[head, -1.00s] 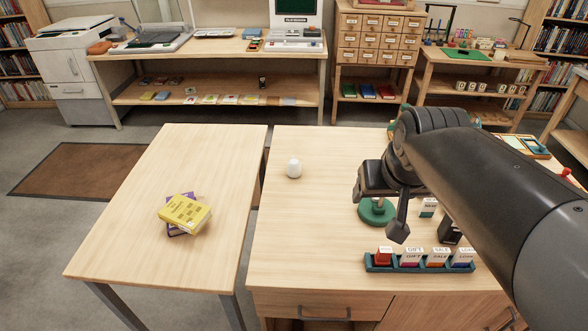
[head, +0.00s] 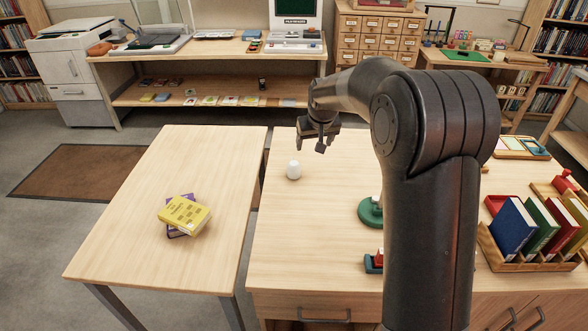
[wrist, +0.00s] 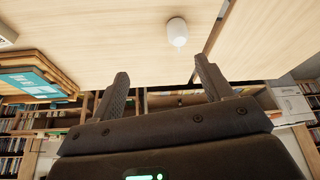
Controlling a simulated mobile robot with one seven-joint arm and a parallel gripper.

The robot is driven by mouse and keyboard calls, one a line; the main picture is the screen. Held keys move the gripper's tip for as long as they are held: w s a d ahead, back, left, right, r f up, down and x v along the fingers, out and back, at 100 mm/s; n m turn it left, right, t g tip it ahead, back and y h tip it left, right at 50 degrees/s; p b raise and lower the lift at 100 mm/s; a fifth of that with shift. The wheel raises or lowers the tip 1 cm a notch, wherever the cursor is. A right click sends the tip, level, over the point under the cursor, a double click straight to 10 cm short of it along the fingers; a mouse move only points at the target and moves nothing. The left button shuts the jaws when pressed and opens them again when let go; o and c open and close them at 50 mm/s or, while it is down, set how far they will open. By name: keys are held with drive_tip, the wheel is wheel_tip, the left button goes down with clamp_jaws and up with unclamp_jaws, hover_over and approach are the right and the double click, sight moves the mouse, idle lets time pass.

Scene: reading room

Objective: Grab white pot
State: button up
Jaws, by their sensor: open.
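The small white pot (head: 294,170) stands upright on the right-hand wooden table, near its left edge. It also shows in the wrist view (wrist: 177,32), beyond the fingertips and apart from them. My gripper (head: 310,149) is open and empty, above the table, a little behind and to the right of the pot in the head view. In the wrist view its two fingers (wrist: 160,72) are spread wide with nothing between them.
A green round base (head: 370,212) stands right of the pot, partly behind my arm. A book rack (head: 485,243) is at the right. Yellow and purple books (head: 185,214) lie on the left table (head: 130,240). The table around the pot is clear.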

approach(295, 164)
drive_tip(key=d+f, duration=0.1)
drive_tip(key=f, duration=0.1)
drive_tip(key=shift+n, duration=0.3)
drive_tip(key=x, duration=0.4)
drive_tip(key=shift+w+a+f, duration=0.15)
drive_tip(key=shift+w+f, duration=0.05)
drive_tip(key=shift+w, duration=0.2)
drive_tip(key=shift+a+x, duration=0.2)
drive_tip(key=shift+x, duration=0.9)
drive_tip(key=shift+a+x, duration=0.15)
drive_tip(key=shift+x, duration=0.9)
drive_tip(key=shift+a+x, duration=0.2)
drive_tip(key=shift+x, duration=0.9)
drive_tip(key=shift+s, duration=0.1)
drive_tip(key=c, duration=1.1)
drive_tip(key=shift+r, duration=0.2)
